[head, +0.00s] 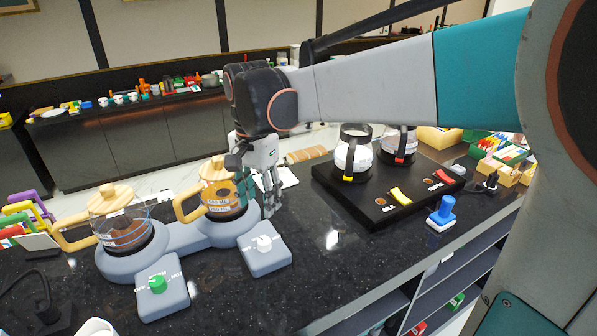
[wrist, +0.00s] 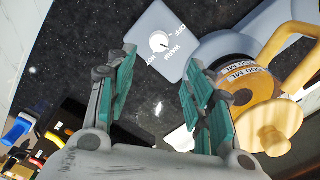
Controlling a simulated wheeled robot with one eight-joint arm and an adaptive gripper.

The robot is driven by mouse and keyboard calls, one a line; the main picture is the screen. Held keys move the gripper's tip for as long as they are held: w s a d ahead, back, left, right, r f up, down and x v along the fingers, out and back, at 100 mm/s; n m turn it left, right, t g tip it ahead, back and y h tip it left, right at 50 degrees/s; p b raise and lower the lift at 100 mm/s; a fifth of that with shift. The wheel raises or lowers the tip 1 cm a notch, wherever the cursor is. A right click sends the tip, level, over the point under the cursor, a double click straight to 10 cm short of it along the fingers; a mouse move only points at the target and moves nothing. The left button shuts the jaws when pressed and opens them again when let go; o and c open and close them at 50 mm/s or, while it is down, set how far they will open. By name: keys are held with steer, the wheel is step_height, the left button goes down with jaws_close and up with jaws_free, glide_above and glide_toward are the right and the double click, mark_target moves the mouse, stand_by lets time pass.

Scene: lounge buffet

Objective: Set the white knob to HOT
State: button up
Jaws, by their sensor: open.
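The white knob (head: 264,243) sits on the grey-blue control pad of the right-hand warmer. In the wrist view the knob (wrist: 158,41) is a small white dial with OFF, WARM and HOT printed around it. Its pointer is too small to read surely. My gripper (head: 269,203) is open and empty, above and behind the knob in the head view. In the wrist view its two teal-padded fingers (wrist: 160,75) are spread apart, with the knob beyond their tips, roughly between them. No finger appears to touch the knob.
A glass pot with a wooden lid (head: 218,190) stands on the right warmer, close beside my gripper. Another pot (head: 122,225) and a green knob (head: 158,284) are on the left warmer. A black coffee machine (head: 360,205) stands to the right. The counter in front is clear.

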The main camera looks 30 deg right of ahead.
mark_target(263, 240)
steer(key=shift+s, duration=0.25)
steer(key=f+n+p, duration=0.1)
steer(key=f+n, duration=0.3)
steer(key=n, duration=0.3)
steer(key=f+n+p, duration=0.1)
steer(key=f+n, duration=0.3)
steer(key=n, duration=0.4)
steer(key=f+n+p, duration=0.1)
steer(key=f+n, duration=0.3)
steer(key=n, duration=0.4)
steer(key=shift+w+f, duration=0.15)
steer(key=shift+w, duration=0.05)
steer(key=c, duration=1.1)
